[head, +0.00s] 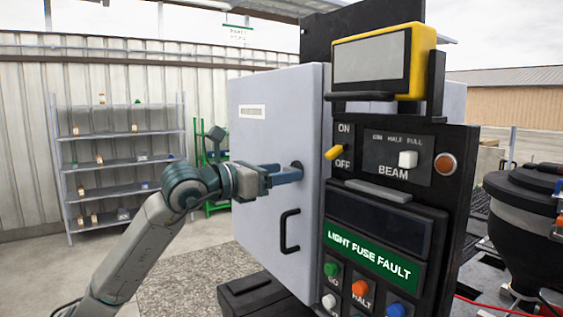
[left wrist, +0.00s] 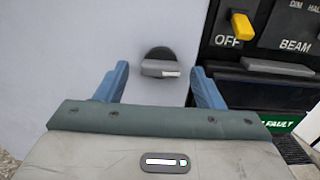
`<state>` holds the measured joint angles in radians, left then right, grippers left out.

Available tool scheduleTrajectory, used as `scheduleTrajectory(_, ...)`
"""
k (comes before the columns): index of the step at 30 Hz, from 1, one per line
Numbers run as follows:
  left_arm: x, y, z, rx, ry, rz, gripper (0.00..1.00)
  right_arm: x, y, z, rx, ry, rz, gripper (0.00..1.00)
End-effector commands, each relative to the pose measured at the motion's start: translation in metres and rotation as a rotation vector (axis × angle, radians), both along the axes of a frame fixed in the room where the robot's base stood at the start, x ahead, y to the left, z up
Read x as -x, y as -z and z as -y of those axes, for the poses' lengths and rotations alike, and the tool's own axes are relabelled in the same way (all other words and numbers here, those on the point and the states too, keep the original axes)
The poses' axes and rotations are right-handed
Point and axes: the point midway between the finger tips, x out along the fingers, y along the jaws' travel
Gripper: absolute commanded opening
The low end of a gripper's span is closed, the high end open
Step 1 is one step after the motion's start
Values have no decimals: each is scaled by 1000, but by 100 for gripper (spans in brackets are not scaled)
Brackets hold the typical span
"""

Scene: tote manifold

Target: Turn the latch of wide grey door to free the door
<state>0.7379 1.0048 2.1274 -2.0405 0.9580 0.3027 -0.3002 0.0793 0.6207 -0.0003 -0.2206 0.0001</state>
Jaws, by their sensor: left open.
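The wide grey door (head: 262,200) is the pale front of a cabinet beside the black control panel, and it looks closed. Its latch (left wrist: 160,68) is a grey bar on a dark round base, lying about level in the left wrist view. In the head view the latch (head: 297,168) is partly hidden by my fingers. A black pull handle (head: 288,231) sits below it on the door. My left gripper (head: 288,174) is open in front of the latch, with one blue finger on each side of it in the left wrist view (left wrist: 160,88). I cannot tell if they touch it. My right gripper is out of view.
The black control panel (head: 385,200) adjoins the door on the right, with a yellow switch (head: 334,152), a green "LIGHT FUSE FAULT" sign (head: 370,257) and buttons. A shelf rack (head: 120,160) stands at the back left. The floor left of the cabinet is clear.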

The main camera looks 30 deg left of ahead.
Motion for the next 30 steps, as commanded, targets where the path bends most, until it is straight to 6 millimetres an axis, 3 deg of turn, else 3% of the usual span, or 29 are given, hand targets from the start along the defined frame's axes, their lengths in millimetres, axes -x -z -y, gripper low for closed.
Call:
scheduleTrajectory(14,-8,1,3,1,0,0,62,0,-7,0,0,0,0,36)
scheduleTrajectory(21,-7,1,3,1,0,0,19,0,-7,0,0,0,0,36)
scheduleTrajectory(30,-7,1,3,-22,0,9,17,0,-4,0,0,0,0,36)
